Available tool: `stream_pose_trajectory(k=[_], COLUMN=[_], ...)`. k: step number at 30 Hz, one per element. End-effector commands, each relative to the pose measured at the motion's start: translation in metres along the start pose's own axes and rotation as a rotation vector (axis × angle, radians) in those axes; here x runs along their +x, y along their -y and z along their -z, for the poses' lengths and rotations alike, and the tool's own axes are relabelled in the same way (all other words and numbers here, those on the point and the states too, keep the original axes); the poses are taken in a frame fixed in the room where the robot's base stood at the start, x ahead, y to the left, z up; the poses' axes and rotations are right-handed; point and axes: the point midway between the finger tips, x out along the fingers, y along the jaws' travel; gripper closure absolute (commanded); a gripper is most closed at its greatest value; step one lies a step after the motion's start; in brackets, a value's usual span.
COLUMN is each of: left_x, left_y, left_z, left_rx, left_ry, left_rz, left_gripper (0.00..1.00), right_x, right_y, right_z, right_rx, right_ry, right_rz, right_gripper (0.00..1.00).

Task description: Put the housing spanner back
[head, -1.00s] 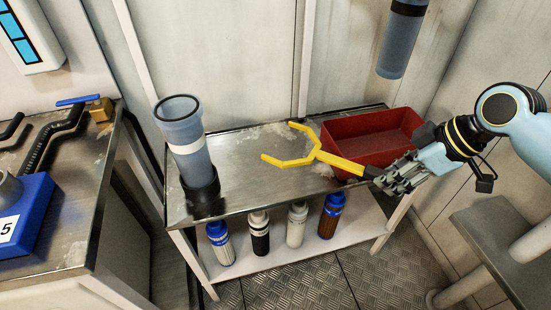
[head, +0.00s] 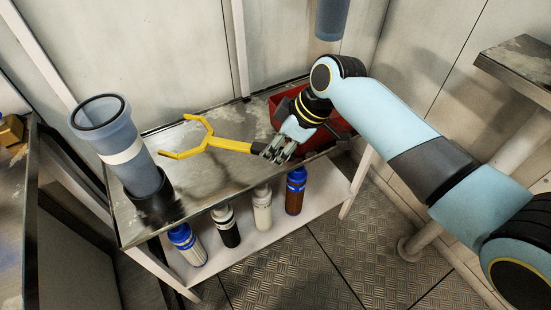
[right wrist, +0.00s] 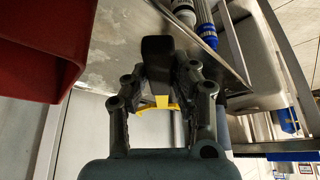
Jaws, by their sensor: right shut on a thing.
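The housing spanner is a yellow two-pronged fork (head: 226,144) with a dark handle. My right gripper (head: 272,150) is shut on the dark handle and holds the spanner over the metal bench, with the prongs pointing left. In the right wrist view the handle (right wrist: 157,48) sits between the fingers, with some yellow (right wrist: 160,102) showing below it. The gripper is in front of the red bin (head: 342,127) and hides part of it. My left gripper is not in view.
A clear blue-grey housing (head: 125,150) stands in a black base at the bench's left end. Several filter bottles (head: 262,212) stand on the shelf below. Another blue-grey housing (head: 332,18) hangs at the wall. The bench top (head: 197,187) has bare room between housing and bin.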

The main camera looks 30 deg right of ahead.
Motion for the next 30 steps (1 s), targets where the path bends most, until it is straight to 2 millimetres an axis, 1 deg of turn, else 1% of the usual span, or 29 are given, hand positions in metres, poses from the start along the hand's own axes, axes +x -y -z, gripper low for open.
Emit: stream_pose_trajectory(k=[2, 6, 8, 16, 30], left_x=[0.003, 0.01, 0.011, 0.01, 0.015], left_y=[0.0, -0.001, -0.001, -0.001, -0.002], left_z=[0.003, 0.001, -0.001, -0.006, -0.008], left_rx=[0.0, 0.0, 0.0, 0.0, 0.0], left_ry=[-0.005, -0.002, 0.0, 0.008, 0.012], left_rz=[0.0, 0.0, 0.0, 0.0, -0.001], left_gripper=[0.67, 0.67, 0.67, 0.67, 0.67], right_x=[0.009, 0.029, 0.034, 0.033, 0.045], right_y=[0.0, 0.001, 0.0, 0.0, 0.001], right_z=[-0.005, -0.016, -0.018, -0.018, -0.025], right_rx=[0.001, 0.001, 0.001, 0.0, 0.001], right_ry=[0.002, 0.002, 0.001, 0.0, 0.003], right_rz=[0.001, 0.002, 0.0, -0.001, 0.0], right_gripper=[1.0, 1.0, 1.0, 1.0, 1.0])
